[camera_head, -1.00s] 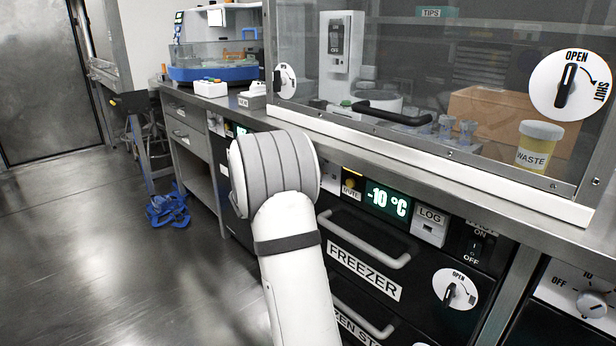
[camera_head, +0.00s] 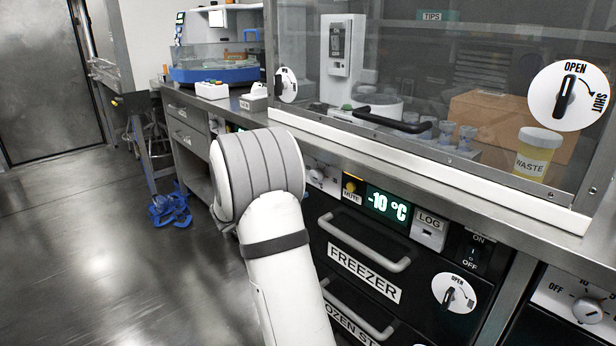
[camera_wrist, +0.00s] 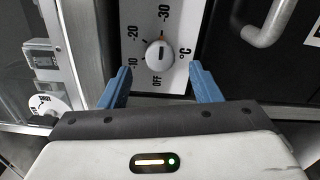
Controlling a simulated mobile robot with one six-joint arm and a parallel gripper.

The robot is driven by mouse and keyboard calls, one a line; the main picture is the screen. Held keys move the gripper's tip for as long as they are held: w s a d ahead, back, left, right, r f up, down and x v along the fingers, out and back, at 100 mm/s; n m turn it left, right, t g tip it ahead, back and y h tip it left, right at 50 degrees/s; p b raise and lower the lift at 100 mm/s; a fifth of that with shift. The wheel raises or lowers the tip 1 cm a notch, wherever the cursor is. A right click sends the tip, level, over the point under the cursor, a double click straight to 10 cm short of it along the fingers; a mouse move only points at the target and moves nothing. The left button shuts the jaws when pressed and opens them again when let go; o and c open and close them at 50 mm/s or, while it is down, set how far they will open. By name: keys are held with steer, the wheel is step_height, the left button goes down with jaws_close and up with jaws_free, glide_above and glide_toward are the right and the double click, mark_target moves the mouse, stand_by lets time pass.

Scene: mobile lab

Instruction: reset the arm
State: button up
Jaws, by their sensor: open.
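My arm (camera_head: 262,190) rises from the bottom of the head view, its rounded grey-banded joint in front of the left end of the freezer front. The gripper itself is hidden in the head view. In the wrist view my gripper (camera_wrist: 160,88) shows two blue fingers spread wide apart with nothing between them. Beyond the fingers is a white temperature panel with a round dial (camera_wrist: 159,54) marked OFF, -10, -20 and -30. I cannot tell whether the fingers touch anything, but none is closed on the dial.
The freezer drawer (camera_head: 365,255) has a grey handle (camera_head: 362,243) and a -10 °C display (camera_head: 388,204). Above it, a glass-fronted cabinet holds a waste jar (camera_head: 537,154).

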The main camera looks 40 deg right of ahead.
steer(key=shift+s+a, duration=0.1)
steer(key=shift+a, duration=1)
